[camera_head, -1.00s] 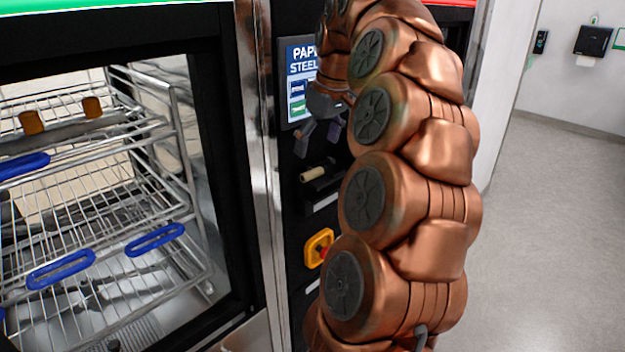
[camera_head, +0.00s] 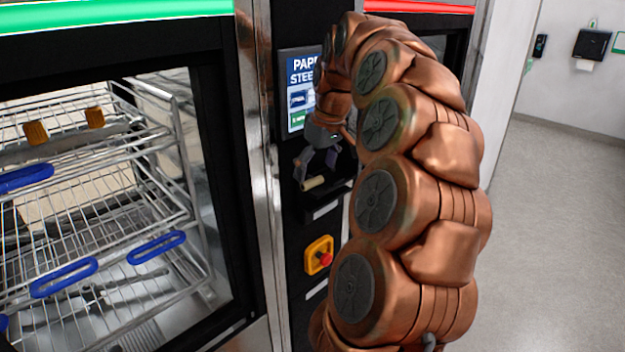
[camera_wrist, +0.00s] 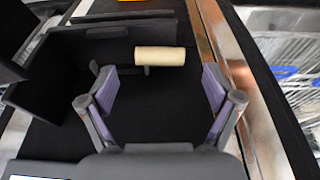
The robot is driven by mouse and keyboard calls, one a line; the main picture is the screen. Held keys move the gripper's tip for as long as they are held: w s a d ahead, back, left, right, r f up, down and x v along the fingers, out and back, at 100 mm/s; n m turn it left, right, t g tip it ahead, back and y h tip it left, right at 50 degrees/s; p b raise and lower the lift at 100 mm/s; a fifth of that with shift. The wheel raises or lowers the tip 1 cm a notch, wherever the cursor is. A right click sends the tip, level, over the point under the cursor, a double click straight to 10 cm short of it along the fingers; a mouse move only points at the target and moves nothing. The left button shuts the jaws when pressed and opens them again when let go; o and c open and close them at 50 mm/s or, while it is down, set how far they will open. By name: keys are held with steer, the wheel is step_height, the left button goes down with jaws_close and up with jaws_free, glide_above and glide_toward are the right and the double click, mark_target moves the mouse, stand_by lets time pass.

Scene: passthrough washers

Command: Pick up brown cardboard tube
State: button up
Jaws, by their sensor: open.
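The brown cardboard tube (camera_wrist: 160,56) is a short, pale tan cylinder. It lies horizontally on a small dark holder on the black panel between the washers. In the head view the tube (camera_head: 313,183) shows just below my gripper. My gripper (camera_head: 318,172) is open and empty, with its fingers pointing down toward the tube. In the wrist view my gripper (camera_wrist: 158,88) has its two purple-padded fingers spread wide, with the tube ahead of the tips and roughly centred between them. The tube is not between the pads.
A black tray-like holder (camera_wrist: 65,75) stands beside the tube. A yellow switch with a red knob (camera_head: 318,256) sits below on the panel. A glass-fronted washer with wire racks (camera_head: 100,200) is at left. Open floor (camera_head: 560,230) lies at right.

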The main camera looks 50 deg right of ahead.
mark_target(312, 183)
steer(key=shift+p+x, duration=0.35)
steer(key=shift+x, duration=1.05)
steer(key=shift+c, duration=0.2)
steer(key=c, duration=0.8)
